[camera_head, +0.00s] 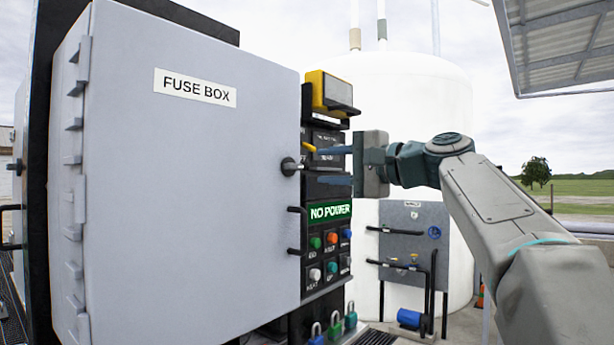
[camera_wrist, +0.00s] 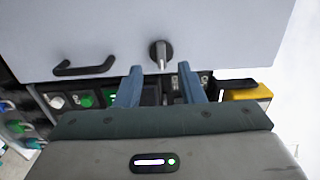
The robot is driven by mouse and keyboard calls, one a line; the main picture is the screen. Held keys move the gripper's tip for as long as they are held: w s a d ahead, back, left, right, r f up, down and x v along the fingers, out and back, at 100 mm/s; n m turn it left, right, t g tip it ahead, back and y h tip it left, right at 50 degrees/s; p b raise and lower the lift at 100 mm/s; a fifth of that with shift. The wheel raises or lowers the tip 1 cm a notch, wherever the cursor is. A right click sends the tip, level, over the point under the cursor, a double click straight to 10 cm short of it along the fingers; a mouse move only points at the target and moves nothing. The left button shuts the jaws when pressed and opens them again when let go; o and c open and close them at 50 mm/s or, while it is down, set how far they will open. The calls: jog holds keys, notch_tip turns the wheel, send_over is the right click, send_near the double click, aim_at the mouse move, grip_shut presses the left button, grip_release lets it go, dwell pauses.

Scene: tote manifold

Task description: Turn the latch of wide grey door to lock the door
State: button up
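The wide grey door (camera_head: 190,190) bears a "FUSE BOX" label and looks closed or nearly closed. Its latch (camera_head: 290,166) is a small dark knob with a metal lever at the door's right edge. In the wrist view the latch (camera_wrist: 161,54) lies just beyond the fingertips, between their lines, with its lever pointing toward my gripper. My gripper (camera_head: 322,166) is to the right of the latch in the head view, its two blue fingers spread apart and empty. In the wrist view my gripper (camera_wrist: 160,68) is open, and the fingers do not appear to touch the latch.
A black door handle (camera_head: 297,230) is below the latch. A control panel with buttons and a "NO POWER" sign (camera_head: 330,211) is right of the door. A yellow lamp (camera_head: 330,92) juts out above. A white tank (camera_head: 410,100) stands behind.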

jog(key=v, duration=0.5)
jog(key=shift+b, duration=0.4)
jog(key=s+f+g+h, duration=0.2)
jog(key=f+h, duration=0.2)
jog(key=f, duration=0.9)
jog(key=s+f+g+h, duration=0.1)
jog(key=s+f+h, duration=0.25)
jog(key=f, duration=1.05)
jog(key=s+d+f+n+g+h, duration=0.2)
jog(key=s+d+f+n+h, duration=0.1)
jog(key=s+f, duration=0.6)
jog(key=s+d+f+n+g+h+p, duration=0.1)
jog(key=s+d+f+n+g+h, duration=0.2)
jog(key=s+f, duration=0.6)
notch_tip(320, 180, down, 7)
jog(key=shift+s+d+n+h, duration=0.25)
jog(key=shift+d+n+h, duration=0.15)
jog(key=shift+n, duration=0.2)
